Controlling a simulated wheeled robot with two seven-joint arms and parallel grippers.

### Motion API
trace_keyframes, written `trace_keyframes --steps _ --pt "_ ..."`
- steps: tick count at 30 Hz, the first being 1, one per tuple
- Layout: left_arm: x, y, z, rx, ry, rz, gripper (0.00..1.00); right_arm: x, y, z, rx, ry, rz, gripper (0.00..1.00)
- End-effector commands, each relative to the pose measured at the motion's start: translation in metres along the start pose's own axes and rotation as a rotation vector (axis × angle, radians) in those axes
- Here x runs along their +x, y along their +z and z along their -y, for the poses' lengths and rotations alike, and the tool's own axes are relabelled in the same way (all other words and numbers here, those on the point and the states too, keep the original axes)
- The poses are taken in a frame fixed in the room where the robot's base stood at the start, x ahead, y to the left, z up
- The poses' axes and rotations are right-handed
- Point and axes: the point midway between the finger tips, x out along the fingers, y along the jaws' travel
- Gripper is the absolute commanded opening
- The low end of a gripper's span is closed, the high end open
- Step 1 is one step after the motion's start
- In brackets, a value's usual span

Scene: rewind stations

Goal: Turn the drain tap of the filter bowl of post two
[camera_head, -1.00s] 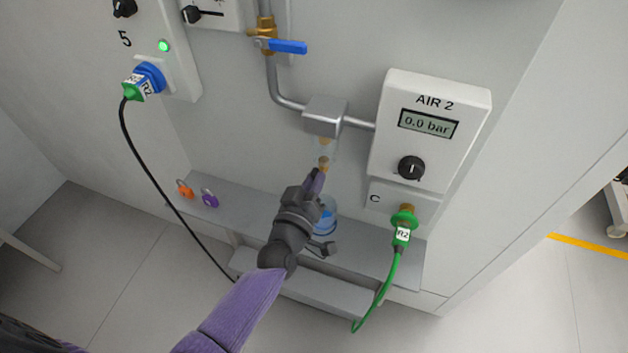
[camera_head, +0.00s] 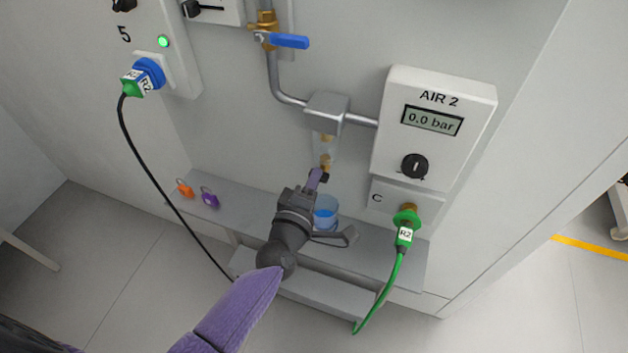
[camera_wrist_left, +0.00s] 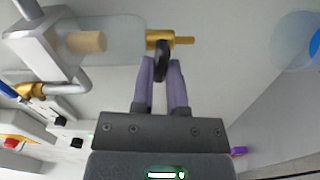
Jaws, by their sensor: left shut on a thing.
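The filter bowl (camera_head: 324,146) hangs clear under a grey block (camera_head: 327,113) in the pipe. In the left wrist view the bowl (camera_wrist_left: 118,38) lies sideways with a tan filter element inside. The brass drain tap (camera_head: 325,163) is at the bowl's lower end, and it also shows in the left wrist view (camera_wrist_left: 182,40) with a dark handle (camera_wrist_left: 162,62). My left gripper (camera_head: 318,174) is shut on the dark handle; its purple fingers (camera_wrist_left: 162,80) sit on either side of it. My right gripper is not in view.
A cup with blue liquid (camera_head: 326,213) stands on the grey shelf (camera_head: 252,210) beside my left gripper. Orange (camera_head: 184,188) and purple (camera_head: 209,197) padlocks lie to the left. The AIR 2 box (camera_head: 431,130) reads 0.0 bar; a green hose (camera_head: 394,280) hangs below it.

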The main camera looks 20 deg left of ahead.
Motion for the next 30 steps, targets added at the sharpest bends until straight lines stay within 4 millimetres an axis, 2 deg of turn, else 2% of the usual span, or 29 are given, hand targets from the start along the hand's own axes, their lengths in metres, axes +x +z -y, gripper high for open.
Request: trace_keyframes --steps 12,27,28,30 --pt "-0.001 0.0 0.002 -0.143 -0.004 0.001 0.0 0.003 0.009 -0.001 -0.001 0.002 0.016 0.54" --pt "-0.001 0.001 0.002 -0.159 -0.004 0.001 0.0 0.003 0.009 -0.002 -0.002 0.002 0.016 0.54" --pt "-0.001 0.001 0.002 -0.159 -0.004 0.001 0.24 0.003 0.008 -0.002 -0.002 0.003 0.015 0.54" --pt "-0.001 0.0 0.002 -0.158 -0.004 0.001 0.39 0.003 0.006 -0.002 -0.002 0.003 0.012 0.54"
